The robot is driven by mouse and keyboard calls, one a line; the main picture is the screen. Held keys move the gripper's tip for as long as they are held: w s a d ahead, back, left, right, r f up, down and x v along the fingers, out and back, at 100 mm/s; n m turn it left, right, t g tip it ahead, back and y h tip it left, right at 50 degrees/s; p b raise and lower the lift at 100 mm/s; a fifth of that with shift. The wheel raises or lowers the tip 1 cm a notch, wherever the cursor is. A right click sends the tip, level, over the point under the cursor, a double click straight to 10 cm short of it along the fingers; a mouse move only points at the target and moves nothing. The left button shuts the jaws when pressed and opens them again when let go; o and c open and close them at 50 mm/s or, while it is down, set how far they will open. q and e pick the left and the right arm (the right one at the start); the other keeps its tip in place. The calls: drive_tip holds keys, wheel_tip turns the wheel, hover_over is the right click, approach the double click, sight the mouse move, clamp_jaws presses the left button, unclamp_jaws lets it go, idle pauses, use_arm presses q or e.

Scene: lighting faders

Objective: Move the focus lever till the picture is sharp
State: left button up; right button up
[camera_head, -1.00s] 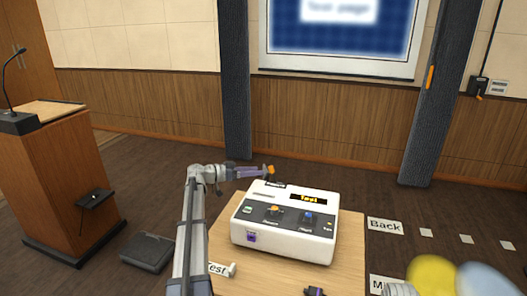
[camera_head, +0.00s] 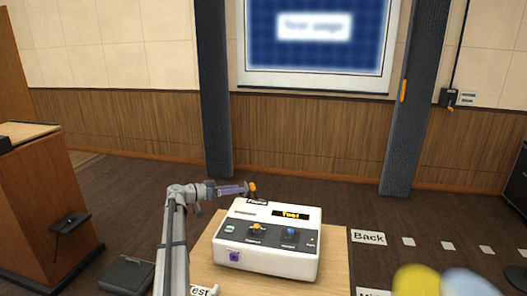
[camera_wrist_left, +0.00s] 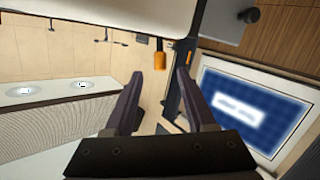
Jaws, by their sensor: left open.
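The white projector (camera_head: 265,241) stands on a wooden table, with an amber display and several knobs on top. An orange-tipped lever (camera_head: 253,187) stands at its back edge, which I take as the focus lever; in the left wrist view it shows as an orange knob (camera_wrist_left: 158,50) at the white casing. My left gripper (camera_head: 242,189) has purple fingers and is open; in the left wrist view the knob appears just beyond the gap between its fingertips (camera_wrist_left: 160,75). I see no clear contact. The picture on the screen (camera_head: 315,28) looks blurred. My right gripper is not in view.
A wooden lectern (camera_head: 30,210) stands at the left. Dark pillars flank the screen, the right one (camera_head: 408,120) with an orange handle. A "Back" label (camera_head: 368,237) lies right of the table. Blurred yellow and pale blue shapes cover the bottom right corner.

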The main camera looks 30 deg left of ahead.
sight(251, 184)
use_arm(q)
drive_tip(key=n, duration=0.4)
drive_tip(key=shift+f+b, duration=0.1)
drive_tip(key=shift+b, duration=0.2)
drive_tip(key=n, duration=0.4)
drive_tip(key=shift+n, duration=0.3)
drive_tip(key=n+b, duration=0.1)
drive_tip(key=n, duration=0.3)
drive_tip(key=shift+t, duration=0.4)
drive_tip(key=n, duration=0.4)
drive_tip(key=shift+s+f, duration=0.1)
drive_tip(key=n+b, duration=0.1)
drive_tip(key=n, duration=0.8)
drive_tip(key=shift+h, duration=0.3)
drive_tip(key=n+t+b, duration=0.1)
drive_tip(key=n, duration=0.3)
drive_tip(key=shift+s+a, duration=0.1)
drive_tip(key=n, duration=0.6)
drive_tip(key=shift+x, duration=3.85)
